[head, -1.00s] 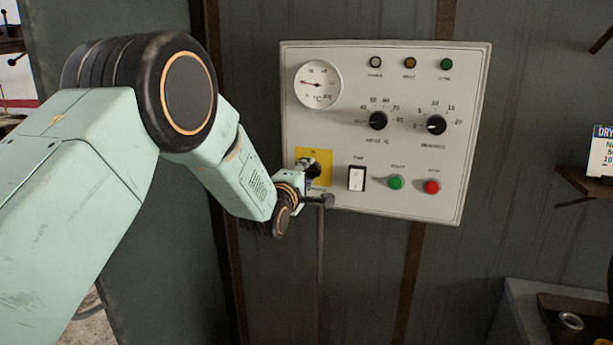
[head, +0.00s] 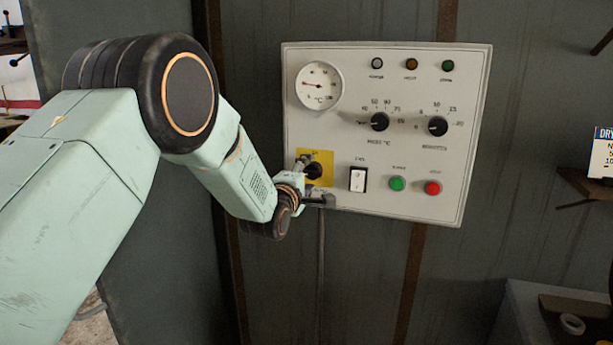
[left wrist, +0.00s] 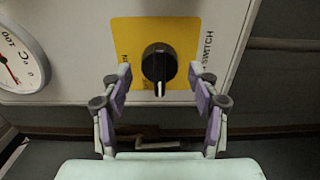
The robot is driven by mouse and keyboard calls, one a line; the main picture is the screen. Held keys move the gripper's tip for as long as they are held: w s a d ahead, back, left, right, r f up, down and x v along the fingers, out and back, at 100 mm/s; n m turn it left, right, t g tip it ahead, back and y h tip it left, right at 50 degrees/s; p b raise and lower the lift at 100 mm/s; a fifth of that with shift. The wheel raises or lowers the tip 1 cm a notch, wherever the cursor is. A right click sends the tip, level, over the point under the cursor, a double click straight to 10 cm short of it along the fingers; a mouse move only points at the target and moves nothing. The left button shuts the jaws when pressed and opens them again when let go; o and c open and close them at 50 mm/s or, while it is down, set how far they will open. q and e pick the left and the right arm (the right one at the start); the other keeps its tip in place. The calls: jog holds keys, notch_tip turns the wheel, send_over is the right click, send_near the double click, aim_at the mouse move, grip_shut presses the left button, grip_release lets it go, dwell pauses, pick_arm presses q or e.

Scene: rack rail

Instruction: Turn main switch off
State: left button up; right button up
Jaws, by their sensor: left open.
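The main switch is a black rotary knob (head: 314,171) on a yellow plate (head: 327,157) at the panel's lower left. In the left wrist view the knob (left wrist: 159,62) shows fully, its white mark pointing down in that picture. My left gripper (head: 306,180) is at the plate, partly covering it in the head view. In the left wrist view its two purple-padded fingers (left wrist: 159,82) are spread wide, one on each side of the knob, with a gap to each. The gripper holds nothing. My right gripper is in neither view.
The grey control panel (head: 400,150) also carries a dial gauge (head: 319,85), two black knobs, a white rocker switch (head: 358,180), a green button (head: 397,184) and a red button (head: 433,188). A cable runs down below the panel. A shelf (head: 585,185) stands at right.

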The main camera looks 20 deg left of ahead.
pick_arm(q)
jog(key=s, duration=1.2)
jog(key=shift+a, duration=0.2)
